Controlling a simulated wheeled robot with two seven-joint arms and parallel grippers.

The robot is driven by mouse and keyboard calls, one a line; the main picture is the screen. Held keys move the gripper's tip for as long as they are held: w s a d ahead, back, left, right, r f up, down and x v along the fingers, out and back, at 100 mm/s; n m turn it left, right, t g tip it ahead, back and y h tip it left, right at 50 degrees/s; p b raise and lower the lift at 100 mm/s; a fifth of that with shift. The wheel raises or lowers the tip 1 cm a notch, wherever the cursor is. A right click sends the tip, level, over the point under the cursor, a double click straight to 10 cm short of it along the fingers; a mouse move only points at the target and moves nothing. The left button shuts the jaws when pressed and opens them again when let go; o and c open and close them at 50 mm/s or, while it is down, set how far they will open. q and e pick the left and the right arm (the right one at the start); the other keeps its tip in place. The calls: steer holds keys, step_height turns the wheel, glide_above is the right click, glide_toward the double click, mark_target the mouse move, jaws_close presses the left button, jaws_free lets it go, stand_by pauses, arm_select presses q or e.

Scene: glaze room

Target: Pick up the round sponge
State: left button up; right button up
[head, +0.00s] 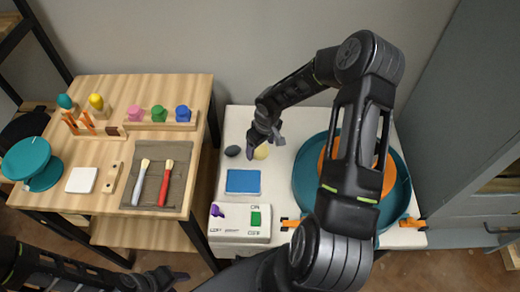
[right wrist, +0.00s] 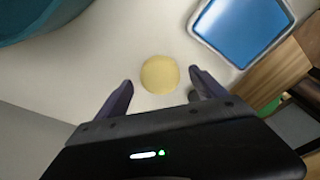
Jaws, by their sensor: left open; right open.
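The round sponge (right wrist: 159,74) is a pale yellow disc lying on the white tabletop. In the head view the sponge (head: 261,152) is partly hidden by my right gripper (head: 263,146). In the right wrist view my right gripper (right wrist: 160,88) is open, with one finger on each side of the sponge's near part and nothing held. I cannot tell how high the fingertips are above the table. My left gripper (head: 172,274) is low at the bottom left of the head view, open and away from the sponge.
A blue rectangular tray (head: 243,181) and a dark oval object (head: 232,151) lie near the sponge. A teal basin (head: 304,190) with an orange ring stands to the right. A control box (head: 240,223) is at the front. A wooden table (head: 100,145) with tools stands left.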

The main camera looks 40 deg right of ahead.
mark_target(261, 149)
steer(key=shift+f, duration=0.45)
steer(key=shift+c, duration=0.6)
steer(key=c, duration=1.3)
steer(key=shift+r, duration=0.15)
step_height(261, 149, up, 10)
steer(key=shift+f+b, duration=0.1)
steer(key=shift+b, duration=0.45)
